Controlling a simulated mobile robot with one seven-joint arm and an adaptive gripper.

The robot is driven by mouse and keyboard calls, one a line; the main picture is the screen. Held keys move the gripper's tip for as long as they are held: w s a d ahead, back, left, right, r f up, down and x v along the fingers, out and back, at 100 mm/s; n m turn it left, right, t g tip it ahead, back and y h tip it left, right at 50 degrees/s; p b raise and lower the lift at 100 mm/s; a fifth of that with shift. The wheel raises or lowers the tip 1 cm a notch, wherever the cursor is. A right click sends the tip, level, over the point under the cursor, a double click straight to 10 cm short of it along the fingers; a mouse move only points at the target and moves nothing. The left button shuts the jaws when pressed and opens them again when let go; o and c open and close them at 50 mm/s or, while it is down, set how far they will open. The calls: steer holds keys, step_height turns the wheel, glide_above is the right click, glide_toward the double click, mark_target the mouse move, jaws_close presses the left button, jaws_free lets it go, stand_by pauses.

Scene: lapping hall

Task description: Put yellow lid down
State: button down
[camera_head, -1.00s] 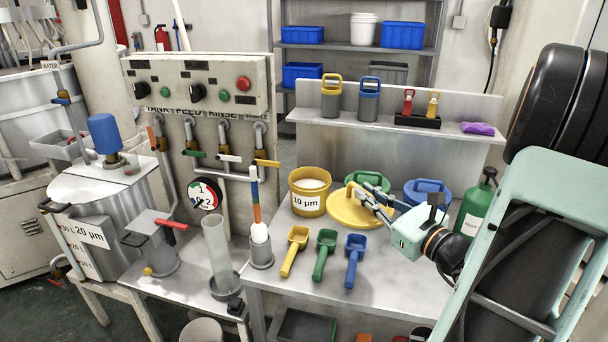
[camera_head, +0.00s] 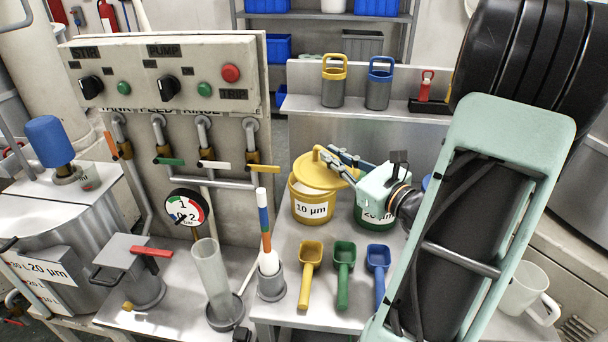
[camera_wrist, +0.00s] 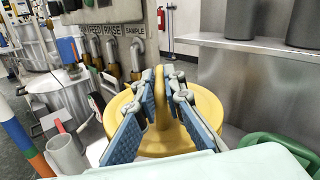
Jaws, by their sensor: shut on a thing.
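The yellow lid (camera_head: 309,173) is over the top of the yellow tub (camera_head: 300,207) labelled 10 µm. I cannot tell whether it touches the rim. My gripper (camera_head: 335,160) comes from the right and is shut on the lid's upright handle. In the wrist view, the gripper's blue finger pads (camera_wrist: 165,115) stand on both sides of the handle, and the round lid (camera_wrist: 210,108) spreads out below. The lid hides the tub in that view.
A green tub (camera_head: 372,216) stands right of the yellow tub, partly behind my arm. Yellow (camera_head: 310,262), green (camera_head: 343,262) and blue (camera_head: 377,260) scoops lie in front. A shelf with lidded canisters (camera_head: 334,90) is behind. Pipes and valves (camera_head: 208,160) are at left.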

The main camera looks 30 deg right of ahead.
steer(key=w+d+f, duration=0.1)
steer(key=w, duration=0.1)
steer(key=w+d+f, duration=0.1)
steer(key=w, duration=0.2)
steer(key=w+f, duration=0.1)
steer(key=w, duration=0.2)
steer(key=shift+d+f, duration=0.35)
steer(key=shift+d, duration=0.05)
steer(key=w+d+f, duration=0.2)
steer(key=w+f, duration=0.3)
steer(key=f, duration=0.4)
steer(key=shift+w+f, duration=0.15)
steer(key=shift+w, duration=0.05)
steer(key=shift+f, duration=0.2)
steer(key=c, duration=2)
jaws_free()
steer(key=shift+r, duration=0.1)
